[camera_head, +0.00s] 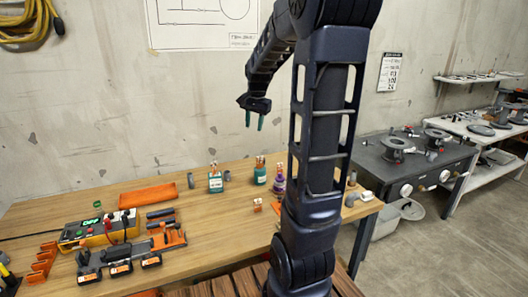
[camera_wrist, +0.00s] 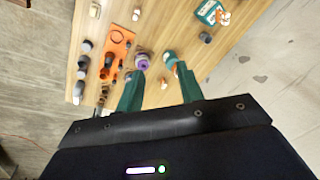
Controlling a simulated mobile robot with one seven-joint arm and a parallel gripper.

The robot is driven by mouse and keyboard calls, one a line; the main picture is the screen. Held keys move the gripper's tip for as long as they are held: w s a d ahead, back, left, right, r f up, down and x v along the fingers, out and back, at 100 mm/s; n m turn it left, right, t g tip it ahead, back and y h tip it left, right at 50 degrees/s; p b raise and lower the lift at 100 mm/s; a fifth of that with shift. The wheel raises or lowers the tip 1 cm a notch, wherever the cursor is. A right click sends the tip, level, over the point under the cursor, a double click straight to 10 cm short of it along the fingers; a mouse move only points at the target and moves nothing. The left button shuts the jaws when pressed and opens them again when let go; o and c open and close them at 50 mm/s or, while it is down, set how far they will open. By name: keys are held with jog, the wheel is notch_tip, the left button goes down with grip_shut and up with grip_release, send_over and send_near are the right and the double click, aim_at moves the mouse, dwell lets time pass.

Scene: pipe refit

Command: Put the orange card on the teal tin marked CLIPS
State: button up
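Two teal tins stand at the back of the wooden bench: a left one (camera_head: 215,183) with a pale label, and a right one (camera_head: 260,174). Both have small things sticking up from their tops. I cannot read either label, so I cannot tell which is CLIPS. The left tin also shows in the wrist view (camera_wrist: 208,12). A small orange-and-white piece (camera_head: 257,205) lies in front of the right tin; I cannot tell whether it is the orange card. My gripper (camera_head: 255,120) is open and empty, well above the bench, fingers pointing down.
A purple tin (camera_head: 279,185) stands right of the teal tins. An orange cloth (camera_head: 148,196), a yellow device (camera_head: 92,230) and an orange tool holder (camera_head: 170,236) fill the left. A grey ring (camera_head: 227,176) stands between the teal tins. Open wood lies in front of them.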

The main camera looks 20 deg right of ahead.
jog(key=s+a+n+t, duration=0.1)
jog(key=s+a+n, duration=0.2)
jog(key=s, duration=0.9)
jog(key=s+a+n+t, duration=0.1)
jog(key=s+a+n, duration=0.2)
jog(key=s, duration=1)
jog(key=n, duration=0.3)
jog(key=shift+s+a+r, duration=0.2)
jog(key=shift+a+r, duration=0.05)
jog(key=shift+r, duration=0.05)
